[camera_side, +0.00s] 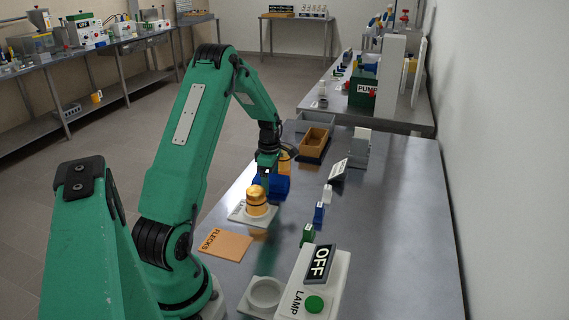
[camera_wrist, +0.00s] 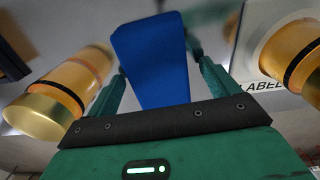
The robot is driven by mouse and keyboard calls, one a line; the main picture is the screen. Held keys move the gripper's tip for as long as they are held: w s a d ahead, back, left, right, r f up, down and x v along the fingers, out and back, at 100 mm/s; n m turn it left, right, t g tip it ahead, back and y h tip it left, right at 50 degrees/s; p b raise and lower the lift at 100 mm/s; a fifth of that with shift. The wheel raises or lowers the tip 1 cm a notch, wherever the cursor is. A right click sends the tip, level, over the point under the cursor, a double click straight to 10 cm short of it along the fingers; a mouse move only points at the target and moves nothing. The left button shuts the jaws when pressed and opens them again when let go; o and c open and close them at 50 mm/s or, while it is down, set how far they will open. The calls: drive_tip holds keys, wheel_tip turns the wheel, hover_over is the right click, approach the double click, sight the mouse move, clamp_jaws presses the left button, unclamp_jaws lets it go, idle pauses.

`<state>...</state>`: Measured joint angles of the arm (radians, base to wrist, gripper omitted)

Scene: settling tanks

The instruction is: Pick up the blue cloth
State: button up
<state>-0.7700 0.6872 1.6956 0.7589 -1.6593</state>
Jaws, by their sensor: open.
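The blue cloth (camera_side: 273,187) lies on the grey table between two amber jars, partly hidden by the nearer jar and my gripper. In the wrist view the blue cloth (camera_wrist: 151,62) shows as a flat blue shape between my fingers. My gripper (camera_side: 267,176) points down just over the cloth. In the wrist view my gripper (camera_wrist: 158,55) is open, one finger on each side of the cloth. I cannot tell whether the fingers touch it.
An amber jar (camera_side: 256,203) stands on a white labelled plate close in front; another amber jar (camera_side: 285,164) stands just behind. An orange FLECKS mat (camera_side: 225,243), a brown tray (camera_side: 313,140) and a LAMP box with an OFF sign (camera_side: 317,286) are nearby.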

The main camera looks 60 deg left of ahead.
sight(270, 178)
drive_tip(key=c, duration=1.1)
drive_tip(key=shift+o, duration=0.2)
drive_tip(key=shift+r, duration=0.1)
drive_tip(key=shift+r, duration=0.8)
wheel_tip(270, 178, up, 2)
drive_tip(key=shift+r, duration=0.2)
drive_tip(key=w+d+r, duration=0.2)
drive_tip(key=d+r, duration=0.4)
drive_tip(key=d, duration=0.5)
drive_tip(key=shift+w+d+r, duration=0.15)
drive_tip(key=shift+w+r, duration=0.2)
drive_tip(key=shift+r, duration=0.05)
drive_tip(key=shift+o, duration=0.5)
